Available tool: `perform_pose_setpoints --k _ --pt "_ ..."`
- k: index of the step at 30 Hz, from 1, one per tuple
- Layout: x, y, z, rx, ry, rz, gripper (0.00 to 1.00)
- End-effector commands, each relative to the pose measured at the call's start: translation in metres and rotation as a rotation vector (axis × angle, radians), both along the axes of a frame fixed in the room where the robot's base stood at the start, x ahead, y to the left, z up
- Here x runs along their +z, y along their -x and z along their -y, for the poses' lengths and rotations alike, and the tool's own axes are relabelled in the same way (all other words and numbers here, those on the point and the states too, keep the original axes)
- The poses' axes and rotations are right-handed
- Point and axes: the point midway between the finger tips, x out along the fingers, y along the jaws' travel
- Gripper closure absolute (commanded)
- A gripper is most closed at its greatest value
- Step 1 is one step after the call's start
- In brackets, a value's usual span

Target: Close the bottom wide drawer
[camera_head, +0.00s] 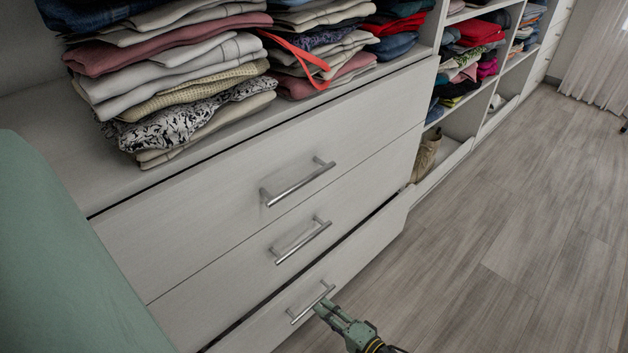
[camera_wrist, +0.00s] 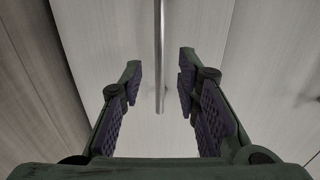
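The bottom wide drawer (camera_head: 362,247) is a pale wood front with a silver bar handle (camera_head: 312,303). It stands slightly out from the cabinet, with a dark gap along its top edge. Whether any finger touches the drawer front cannot be told.
Above are a middle drawer with a handle (camera_head: 303,241) and a top drawer with a handle (camera_head: 297,184), both looking flush. Folded clothes (camera_head: 175,80) lie on the shelf above. Open cubbies (camera_head: 470,95) continue to the right. The wooden floor (camera_head: 500,240) is clear.

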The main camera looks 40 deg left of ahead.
Motion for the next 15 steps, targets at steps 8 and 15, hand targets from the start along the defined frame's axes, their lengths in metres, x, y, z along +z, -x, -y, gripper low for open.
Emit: perform_pose_setpoints --k 8,15 --pt "-0.011 -0.003 -0.042 0.002 0.0 0.002 0.7" --pt "-0.012 -0.004 -0.05 0.001 0.001 0.001 0.7"
